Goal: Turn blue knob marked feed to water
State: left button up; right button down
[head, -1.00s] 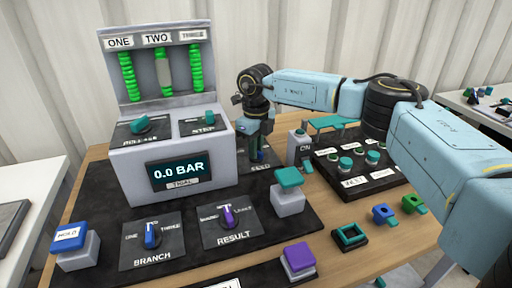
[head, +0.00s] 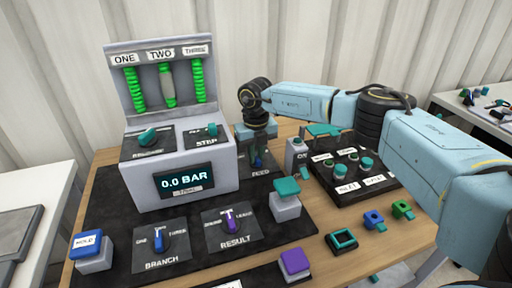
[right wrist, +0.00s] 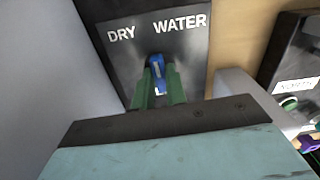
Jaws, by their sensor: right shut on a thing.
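The blue feed knob (right wrist: 156,70) stands on a dark panel (right wrist: 190,55) with DRY at its upper left and WATER at its upper right. In the right wrist view the knob points roughly up, between the two words. My right gripper (right wrist: 160,90) is shut on it, with one green finger on each side. In the head view, my right gripper (head: 256,152) reaches down to the feed panel (head: 262,171), beside the grey console. It hides much of the knob there. My left gripper is not in view.
The grey console (head: 215,178) with a 0.0 BAR display (head: 184,180) stands left of my gripper. A grey block with a teal top (head: 286,187) is in front, and an ON switch (head: 297,152) is at the right. A dark button box (head: 345,185) lies further right.

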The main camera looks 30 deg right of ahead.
aim_at(256, 157)
jog(key=m+p, duration=0.4)
jog(key=m, duration=0.1)
jog(key=shift+r+p, duration=0.25)
jog(key=shift+p, duration=0.1)
jog(key=shift+w+f+m+p, duration=0.1)
jog(key=shift+m+p, duration=0.85)
jog(key=shift+m, duration=0.25)
jog(key=shift+d+m, duration=0.1)
jog(key=shift+m, duration=0.2)
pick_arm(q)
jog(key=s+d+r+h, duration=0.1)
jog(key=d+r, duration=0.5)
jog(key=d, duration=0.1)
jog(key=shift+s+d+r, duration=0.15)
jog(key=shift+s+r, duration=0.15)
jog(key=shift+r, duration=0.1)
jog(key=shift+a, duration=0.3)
pick_arm(e)
jog(key=c, duration=1.4)
grip_release()
jog(key=shift+f, duration=0.1)
jog(key=shift+c, duration=0.2)
pick_arm(q)
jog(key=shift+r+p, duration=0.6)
jog(key=shift+p, duration=0.15)
pick_arm(e)
notch_tip(256, 157, up, 14)
jog(key=shift+f, duration=0.25)
